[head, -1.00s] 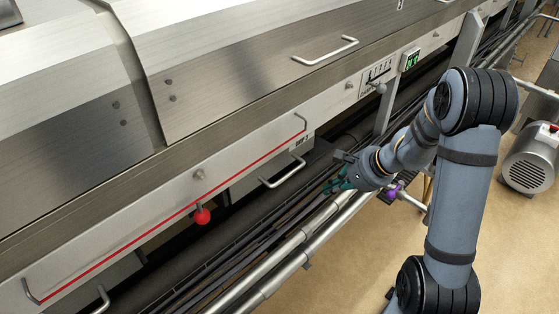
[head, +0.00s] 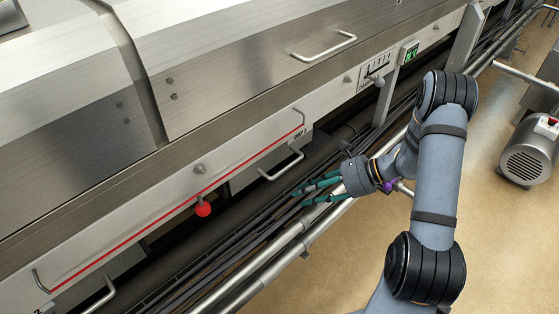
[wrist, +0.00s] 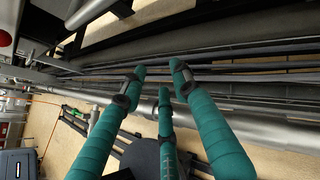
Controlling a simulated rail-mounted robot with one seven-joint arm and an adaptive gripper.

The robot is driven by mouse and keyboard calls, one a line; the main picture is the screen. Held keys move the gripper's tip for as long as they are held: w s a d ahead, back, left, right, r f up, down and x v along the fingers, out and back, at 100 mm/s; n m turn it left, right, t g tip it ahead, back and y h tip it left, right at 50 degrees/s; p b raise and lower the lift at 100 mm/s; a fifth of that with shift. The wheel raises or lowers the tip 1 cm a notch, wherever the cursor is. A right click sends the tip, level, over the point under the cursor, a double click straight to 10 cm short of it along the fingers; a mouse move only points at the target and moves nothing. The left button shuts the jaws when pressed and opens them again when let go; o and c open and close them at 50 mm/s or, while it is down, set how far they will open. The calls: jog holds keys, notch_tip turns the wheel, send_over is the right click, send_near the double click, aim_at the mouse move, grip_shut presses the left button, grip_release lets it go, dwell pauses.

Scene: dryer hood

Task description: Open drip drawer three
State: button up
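A drawer with a bar handle (head: 281,166) sits under the hood in the middle of the head view. Its small label (head: 300,134) is too small to read surely. The drawer front (head: 250,172) looks closed. A second drawer handle (head: 100,298) shows at the lower left; a "2" is partly visible near it. My gripper (head: 300,197) has teal fingers, spread and empty, below and right of the middle handle and apart from it. In the wrist view my gripper (wrist: 160,75) has three fingers apart, pointing toward pipes and cables. I cannot identify the drawer handle there.
Pipes (head: 290,240) and cables run below the drawers. A motor (head: 527,160) stands at the right. The floor (head: 330,285) is open.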

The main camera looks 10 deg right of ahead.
aim_at(288, 169)
jog(key=shift+o, duration=0.4)
jog(key=s+r+m+y, duration=0.1)
jog(key=m, duration=0.2)
jog(key=s+r+m+t+y, duration=0.1)
jog(key=m, duration=0.1)
jog(key=s+r+m+y+p, duration=0.1)
jog(key=m+y, duration=0.1)
jog(key=m, duration=0.1)
jog(key=shift+s+a+m+t, duration=0.25)
jog(key=shift+a+m+t, duration=0.05)
jog(key=shift+t, duration=0.1)
notch_tip(288, 169, up, 4)
jog(key=d+r+m+t+y, duration=0.1)
jog(key=d+m+t+y, duration=0.15)
jog(key=m+t, duration=0.65)
jog(key=w+a+m+g, duration=0.1)
jog(key=w+a, duration=0.1)
jog(key=w+a+g, duration=0.1)
jog(key=w+a, duration=0.1)
jog(key=a, duration=0.1)
jog(key=w+a+r+m+h+p, duration=0.1)
jog(key=w+a, duration=0.1)
jog(key=shift+a+m+g, duration=0.3)
jog(key=shift+g, duration=0.1)
jog(key=shift+c, duration=1)
grip_shut()
